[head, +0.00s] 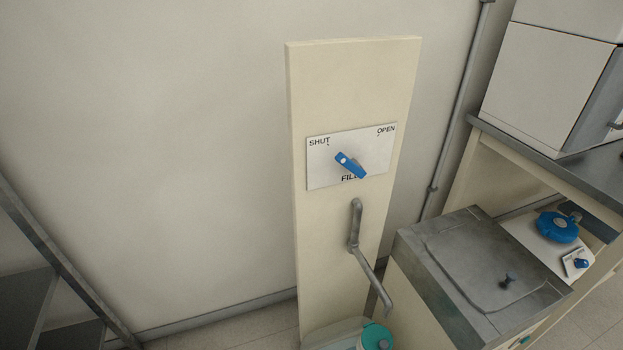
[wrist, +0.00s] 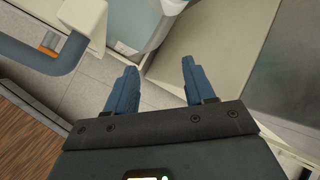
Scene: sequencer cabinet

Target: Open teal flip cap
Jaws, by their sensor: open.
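The teal flip cap (head: 375,337) sits on top of a pale container (head: 335,336) at the bottom edge of the head view. It looks closed, but the frame edge cuts it off, so I cannot be sure. The container is on the floor side of a cream panel, near the end of a grey spout (head: 369,262). My gripper (wrist: 158,78) is open and empty in the wrist view, with two blue fingers apart. It does not show in the head view. I cannot make out the teal cap in the wrist view.
The cream panel (head: 352,75) carries a blue lever (head: 350,165) on a plate marked SHUT, OPEN and FILL. A grey-topped cabinet (head: 470,262) stands to its right. A blue round cap (head: 558,227) lies beyond it. In the wrist view, a blue-grey curved bar (wrist: 45,62) is at upper left.

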